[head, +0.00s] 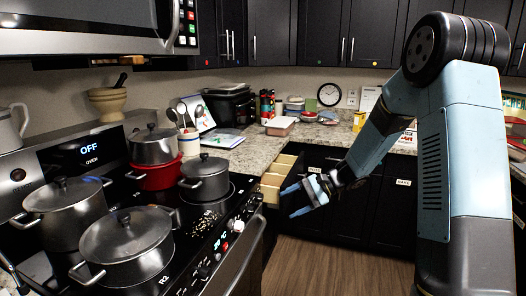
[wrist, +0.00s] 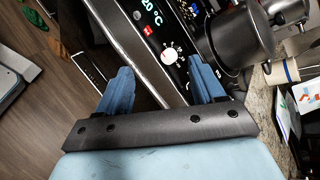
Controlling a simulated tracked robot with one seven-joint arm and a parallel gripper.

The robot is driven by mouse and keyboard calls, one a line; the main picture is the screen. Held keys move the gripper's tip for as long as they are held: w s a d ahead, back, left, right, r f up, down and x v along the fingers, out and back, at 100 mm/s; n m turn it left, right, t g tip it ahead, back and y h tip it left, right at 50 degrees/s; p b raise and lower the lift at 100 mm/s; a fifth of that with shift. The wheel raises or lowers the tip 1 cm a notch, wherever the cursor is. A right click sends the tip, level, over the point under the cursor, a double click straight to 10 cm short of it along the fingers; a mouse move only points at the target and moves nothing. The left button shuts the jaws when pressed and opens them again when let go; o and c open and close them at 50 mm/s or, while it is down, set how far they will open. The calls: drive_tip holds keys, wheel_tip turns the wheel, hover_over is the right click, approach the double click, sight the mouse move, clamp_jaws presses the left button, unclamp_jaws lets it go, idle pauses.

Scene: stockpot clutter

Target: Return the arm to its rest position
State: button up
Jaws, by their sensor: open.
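In the wrist view my gripper (wrist: 162,88) shows both blue fingers apart over the stove's front edge and the wooden floor, and no object is held.
Several steel pots, including a front pot (head: 127,246) and a small pot (head: 204,178), stand on the black stove (head: 205,226). A red pot (head: 157,176) sits under another. The granite counter (head: 258,152) holds clutter. Wooden floor (head: 335,265) is clear below my gripper.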

drive_tip(key=s+d+r+n+t+h, duration=0.2)
drive_tip(key=s+d+r+h, duration=0.2)
drive_tip(key=s, duration=0.6)
drive_tip(key=s+d+r+n+t+h, duration=0.2)
drive_tip(key=s+d+r+h, duration=0.2)
drive_tip(key=s+r, duration=0.4)
drive_tip(key=s+d+r+n+t+h, duration=0.2)
drive_tip(key=s+d+r, duration=0.4)
drive_tip(key=s, duration=0.5)
drive_tip(key=shift+s+r+n+h, duration=0.35)
drive_tip(key=shift+n+h, duration=0.15)
drive_tip(key=shift+h, duration=0.7)
